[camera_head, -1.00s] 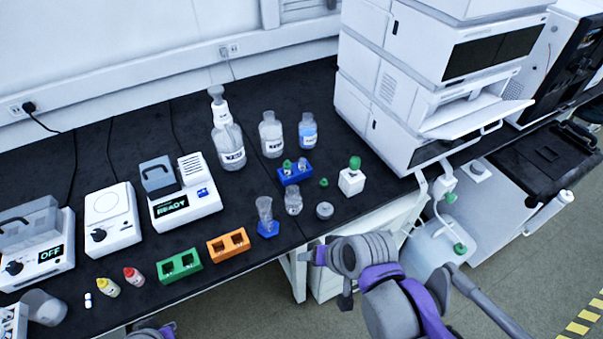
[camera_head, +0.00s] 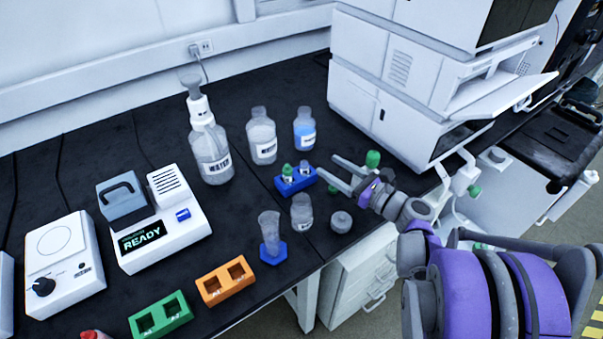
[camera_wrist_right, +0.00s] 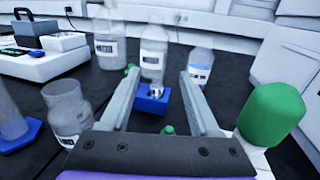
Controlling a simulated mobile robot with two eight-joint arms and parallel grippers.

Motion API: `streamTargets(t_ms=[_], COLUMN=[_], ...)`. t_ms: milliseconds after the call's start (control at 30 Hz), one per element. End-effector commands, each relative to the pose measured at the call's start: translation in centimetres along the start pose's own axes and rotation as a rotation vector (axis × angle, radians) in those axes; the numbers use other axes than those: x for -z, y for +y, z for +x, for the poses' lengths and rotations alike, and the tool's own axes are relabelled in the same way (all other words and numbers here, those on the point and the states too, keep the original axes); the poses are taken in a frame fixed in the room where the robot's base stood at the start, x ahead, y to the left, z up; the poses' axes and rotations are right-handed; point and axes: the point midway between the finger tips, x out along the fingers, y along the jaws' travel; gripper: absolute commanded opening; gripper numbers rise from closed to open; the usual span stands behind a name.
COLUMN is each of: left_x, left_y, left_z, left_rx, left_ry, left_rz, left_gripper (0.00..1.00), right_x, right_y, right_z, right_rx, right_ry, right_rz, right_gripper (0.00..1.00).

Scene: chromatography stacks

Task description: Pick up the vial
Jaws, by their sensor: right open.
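A small blue rack (camera_head: 296,184) stands on the black bench and holds a green-capped vial (camera_head: 288,171) and a second vial with a greyish top (camera_head: 305,167). My right gripper (camera_head: 328,165) is open and empty, its fingers pointing at the rack from the right. In the right wrist view the rack (camera_wrist_right: 150,105) lies ahead between the fingertips, with a vial top (camera_wrist_right: 156,90) showing in it; the left finger partly covers the rack. A loose green cap (camera_wrist_right: 168,130) lies on the bench between the fingers. My left gripper is out of view.
A large green cap (camera_head: 373,158) stands close beside the right gripper. A glass jar (camera_head: 302,212), a grey lid (camera_head: 341,222) and a cylinder with a blue base (camera_head: 270,238) stand in front. Bottles (camera_head: 262,138) stand behind the rack. The white instrument stack (camera_head: 400,110) rises at the right.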

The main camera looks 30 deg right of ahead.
Motion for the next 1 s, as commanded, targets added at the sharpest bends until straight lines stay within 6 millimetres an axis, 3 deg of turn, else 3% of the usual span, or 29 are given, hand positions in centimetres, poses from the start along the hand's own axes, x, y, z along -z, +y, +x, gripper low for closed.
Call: streamTargets(t_ms=[33, 200, 333, 567, 867, 1000], left_x=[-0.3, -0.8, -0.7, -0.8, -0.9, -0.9], left_y=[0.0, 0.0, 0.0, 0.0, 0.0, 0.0], left_z=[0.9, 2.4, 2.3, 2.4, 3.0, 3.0], left_rx=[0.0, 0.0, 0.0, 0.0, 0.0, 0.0], left_ry=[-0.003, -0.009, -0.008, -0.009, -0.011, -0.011], left_rz=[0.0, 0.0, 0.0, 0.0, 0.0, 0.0], left_gripper=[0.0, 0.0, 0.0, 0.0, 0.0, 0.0], right_x=[1.7, 5.2, 4.8, 4.7, 4.8, 4.7], right_y=[0.0, 0.0, 0.1, 0.1, 0.2, 0.1], right_z=[0.1, 0.1, 1.9, 3.1, 7.2, 7.6], right_rx=[-0.001, -0.001, -0.004, -0.003, -0.004, -0.001], right_ry=[0.002, 0.002, 0.001, 0.001, 0.002, 0.002], right_rz=[0.0, -0.002, -0.001, -0.002, -0.002, -0.003], right_gripper=[0.62, 0.62, 0.62, 0.62, 0.62, 0.62])
